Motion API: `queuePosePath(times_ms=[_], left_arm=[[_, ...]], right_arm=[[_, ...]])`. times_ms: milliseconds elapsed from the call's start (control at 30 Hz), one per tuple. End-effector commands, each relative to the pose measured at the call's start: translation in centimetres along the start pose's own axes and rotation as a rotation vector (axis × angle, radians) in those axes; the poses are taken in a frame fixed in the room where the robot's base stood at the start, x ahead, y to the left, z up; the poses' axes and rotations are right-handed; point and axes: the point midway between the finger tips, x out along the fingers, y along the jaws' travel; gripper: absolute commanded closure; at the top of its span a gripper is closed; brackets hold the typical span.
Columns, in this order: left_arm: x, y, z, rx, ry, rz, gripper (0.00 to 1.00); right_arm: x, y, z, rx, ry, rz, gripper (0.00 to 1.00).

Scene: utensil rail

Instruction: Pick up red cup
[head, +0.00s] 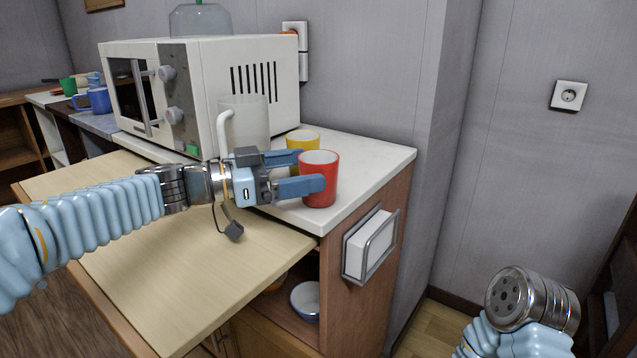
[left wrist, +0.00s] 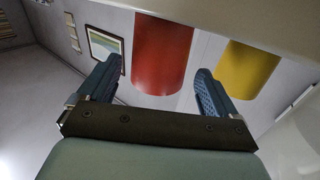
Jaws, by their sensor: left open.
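The red cup (head: 321,178) stands upright near the front right corner of the white countertop. My left gripper (head: 307,169) is open at the cup's left side, with one finger in front of the cup and the other toward its far side. In the left wrist view the red cup (left wrist: 162,55) shows in the gap between the two fingers (left wrist: 158,88), with space on both sides. I cannot tell how deep it sits between them. My right arm's metal end shows at the lower right, but no right gripper fingers are visible.
A yellow cup (head: 302,140) stands just behind the red one. A clear pitcher (head: 243,118) and a white microwave (head: 205,85) are to the left. A pulled-out wooden board (head: 190,250) lies below my left arm. A holder (head: 370,245) hangs on the cabinet side.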

Motion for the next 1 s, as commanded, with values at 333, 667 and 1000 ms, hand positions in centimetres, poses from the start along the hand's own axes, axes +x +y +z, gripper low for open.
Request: queuePosePath(times_ms=[333,667,1000], left_arm=[[4.8,0.0,-0.3,0.001,-0.001,0.002,0.08],[5.3,0.0,-0.4,0.001,0.001,0.001,0.14],[5.2,0.0,-0.4,0.001,0.001,0.001,0.63]], right_arm=[[0.1,0.1,0.0,0.001,0.001,0.001,0.57],[0.1,0.1,-0.1,0.001,0.001,0.001,0.57],[0.1,0.1,-0.1,0.001,0.001,0.001,0.57]])
